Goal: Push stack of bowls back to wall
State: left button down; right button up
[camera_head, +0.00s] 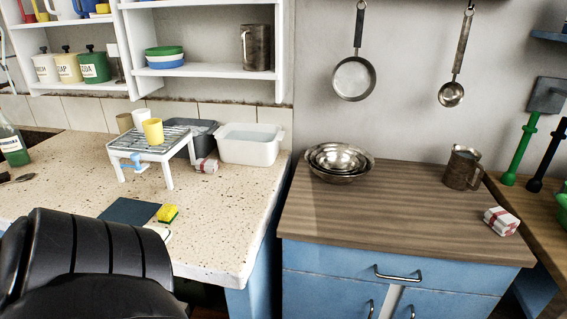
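A stack of metal bowls (342,176), nested in one another, stands upright on the brown wooden top (400,213) of the blue cabinet. It is at the back left corner, close to the grey wall (415,130). The bowls hide the top's back edge behind them, so I cannot tell if they touch the wall. Neither gripper shows in this view. A black ribbed part at the lower left appears to be my own arm, apart from the bowls.
A metal jug (461,170) and a red-and-white bundle (500,221) stand on the right of the wooden top; its middle is clear. A white basin (250,148) sits on the speckled counter to the left. A pan (354,79) and ladle (451,94) hang above.

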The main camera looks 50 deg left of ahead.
aim_at(338, 180)
jog(key=u, duration=1)
jog(key=i, duration=0.45)
jog(key=u, duration=0.05)
